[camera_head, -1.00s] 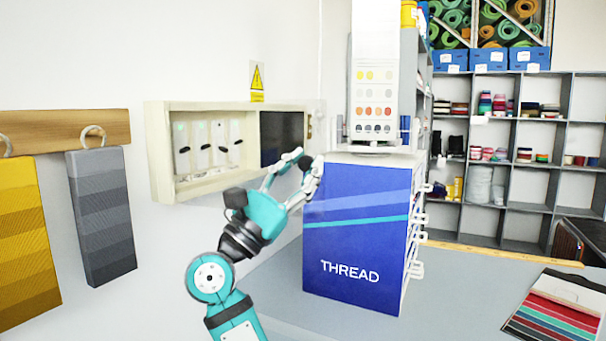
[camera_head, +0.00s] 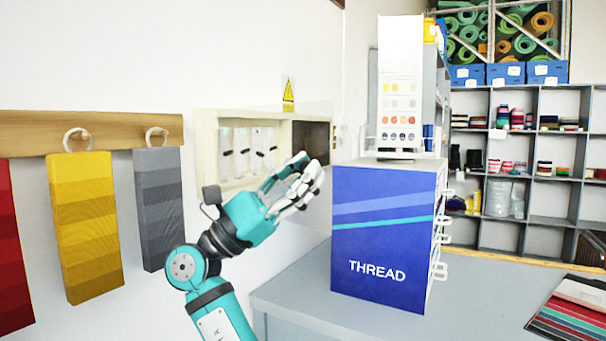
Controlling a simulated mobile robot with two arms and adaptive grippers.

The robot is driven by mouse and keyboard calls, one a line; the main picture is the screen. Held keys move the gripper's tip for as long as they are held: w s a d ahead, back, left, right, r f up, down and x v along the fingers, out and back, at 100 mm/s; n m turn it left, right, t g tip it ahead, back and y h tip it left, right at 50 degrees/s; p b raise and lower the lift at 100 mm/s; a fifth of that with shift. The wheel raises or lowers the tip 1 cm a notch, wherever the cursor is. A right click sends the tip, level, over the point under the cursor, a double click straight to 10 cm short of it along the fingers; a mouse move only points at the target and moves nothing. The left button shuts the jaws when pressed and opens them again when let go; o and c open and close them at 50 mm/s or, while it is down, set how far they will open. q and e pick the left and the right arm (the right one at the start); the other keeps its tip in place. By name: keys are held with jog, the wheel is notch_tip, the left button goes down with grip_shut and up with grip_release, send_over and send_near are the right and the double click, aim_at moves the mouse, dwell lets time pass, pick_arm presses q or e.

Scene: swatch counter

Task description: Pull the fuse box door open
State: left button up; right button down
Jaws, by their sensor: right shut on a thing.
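The cream fuse box (camera_head: 206,150) is mounted on the white wall left of centre. Several white switches with black levers (camera_head: 242,150) show in its left part, and a dark panel (camera_head: 311,137) fills its right part. I cannot tell how far the door stands open.
A blue THREAD cabinet (camera_head: 384,245) stands on the grey counter (camera_head: 300,290), close to the right of my gripper, with a swatch stand (camera_head: 400,90) on top. Yellow (camera_head: 85,225) and grey (camera_head: 160,205) swatches hang from a wooden rail (camera_head: 100,125) at left.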

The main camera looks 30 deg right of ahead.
jog(key=c, duration=1.1)
grip_release()
jog(key=shift+d, duration=0.1)
jog(key=v, duration=1.2)
jog(key=shift+f, duration=0.15)
